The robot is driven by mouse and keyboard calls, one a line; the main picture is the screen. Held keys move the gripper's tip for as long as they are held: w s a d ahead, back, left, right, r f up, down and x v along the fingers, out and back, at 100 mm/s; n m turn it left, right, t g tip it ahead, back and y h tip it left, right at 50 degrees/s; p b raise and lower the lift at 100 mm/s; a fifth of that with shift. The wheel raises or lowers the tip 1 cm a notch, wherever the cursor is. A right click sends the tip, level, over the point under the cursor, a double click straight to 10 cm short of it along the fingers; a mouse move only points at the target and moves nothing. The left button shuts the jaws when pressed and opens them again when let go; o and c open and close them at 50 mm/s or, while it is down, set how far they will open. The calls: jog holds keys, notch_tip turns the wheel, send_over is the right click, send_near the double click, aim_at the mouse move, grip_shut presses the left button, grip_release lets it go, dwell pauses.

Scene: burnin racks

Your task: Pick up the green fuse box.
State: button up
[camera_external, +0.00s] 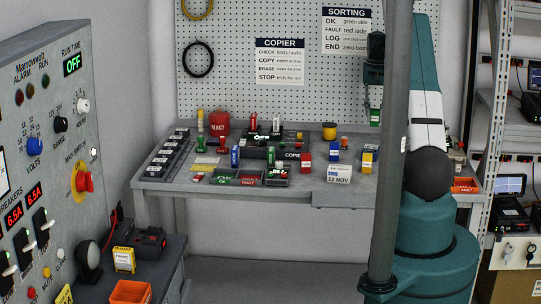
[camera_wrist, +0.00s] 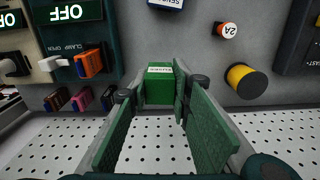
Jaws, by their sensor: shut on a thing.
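The green fuse box (camera_wrist: 159,84) is a small green block with a pale label on its top face. In the wrist view it sits between the tips of my gripper (camera_wrist: 157,97), with a green-padded finger on each side. My gripper (camera_external: 375,98) points down in the external view, and the green fuse box (camera_external: 374,117) shows at its lower end, near the back right of the bench. It looks raised above the bench top.
The grey bench (camera_external: 375,185) carries several small coloured blocks and a red canister (camera_external: 219,123). A yellow roll (camera_wrist: 247,80) and a red 2A piece (camera_wrist: 227,30) stand nearby. A pegboard (camera_external: 235,90) rises behind. A grey post (camera_external: 390,170) partly blocks the external view.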

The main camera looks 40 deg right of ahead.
jog(key=shift+r, duration=1)
